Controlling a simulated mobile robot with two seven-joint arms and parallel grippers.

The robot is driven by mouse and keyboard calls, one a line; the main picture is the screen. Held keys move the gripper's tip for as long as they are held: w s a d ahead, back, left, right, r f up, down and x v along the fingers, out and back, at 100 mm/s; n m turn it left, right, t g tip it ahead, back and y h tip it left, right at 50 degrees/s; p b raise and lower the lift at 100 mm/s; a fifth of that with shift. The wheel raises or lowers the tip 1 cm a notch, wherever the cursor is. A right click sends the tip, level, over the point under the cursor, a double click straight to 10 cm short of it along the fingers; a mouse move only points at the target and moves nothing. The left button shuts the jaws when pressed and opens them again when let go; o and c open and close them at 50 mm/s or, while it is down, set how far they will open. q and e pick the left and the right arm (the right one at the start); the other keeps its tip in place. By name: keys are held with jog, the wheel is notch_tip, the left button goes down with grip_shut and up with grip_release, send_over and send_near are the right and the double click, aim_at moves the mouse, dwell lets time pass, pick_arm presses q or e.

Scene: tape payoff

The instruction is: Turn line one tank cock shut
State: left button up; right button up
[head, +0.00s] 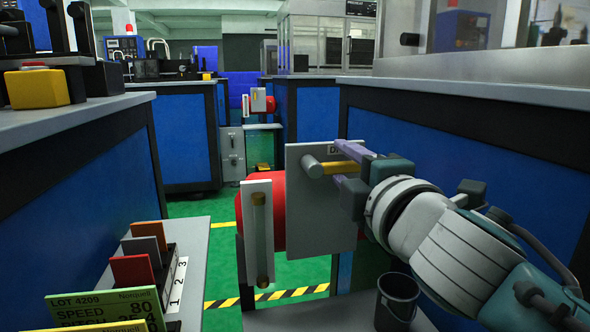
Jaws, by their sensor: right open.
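A red tank (279,208) stands in the middle of the head view. A pale upright strip with a brass-coloured tube (260,240) is on its left. A grey plate (318,222) at its right carries a grey round stub (312,166) and a yellow cock lever (340,168) lying roughly level, pointing right. My right gripper (345,168) is open, its two purple fingers above and below the lever's right end. I cannot tell whether they touch it. A label at the plate's top is mostly hidden by the upper finger. My left gripper is out of view.
A dark bucket (397,299) stands below my right arm. A similar red unit (262,102) is farther back. A grey shelf (192,270) with coloured cards and a green lot sign (105,309) is at left. Blue benches flank both sides; green floor shows between.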

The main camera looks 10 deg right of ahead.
grip_shut()
dwell(0.4)
dwell(1.0)
